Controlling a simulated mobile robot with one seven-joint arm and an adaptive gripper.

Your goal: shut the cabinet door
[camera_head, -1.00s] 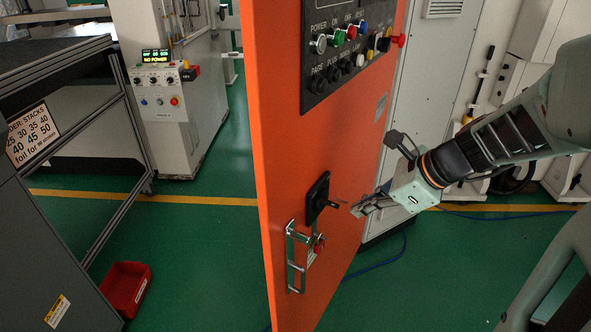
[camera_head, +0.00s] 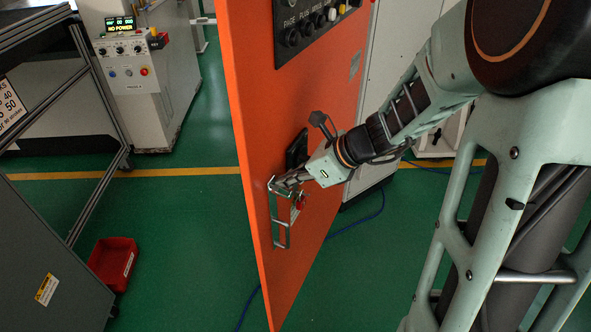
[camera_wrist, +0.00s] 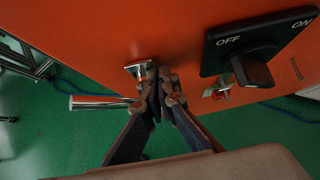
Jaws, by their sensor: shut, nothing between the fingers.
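The orange cabinet door (camera_head: 240,110) stands open, its free edge toward me. It also fills the upper part of the wrist view (camera_wrist: 90,35). A silver bar handle (camera_head: 275,220) is fixed low on the door near that edge. It shows in the wrist view (camera_wrist: 95,102) left of the fingers. My gripper (camera_head: 282,184) is shut and empty, with its tips at the handle's upper end. In the wrist view my fingertips (camera_wrist: 158,80) are beside the handle's mount. I cannot tell whether they touch the handle or door.
A black rotary switch (camera_wrist: 262,48) and a small red-topped lock (camera_wrist: 222,88) sit on the door near the fingers. A red bin (camera_head: 113,262) lies on the green floor at left, beside a grey framed stand (camera_head: 45,225). Floor between bin and door is clear.

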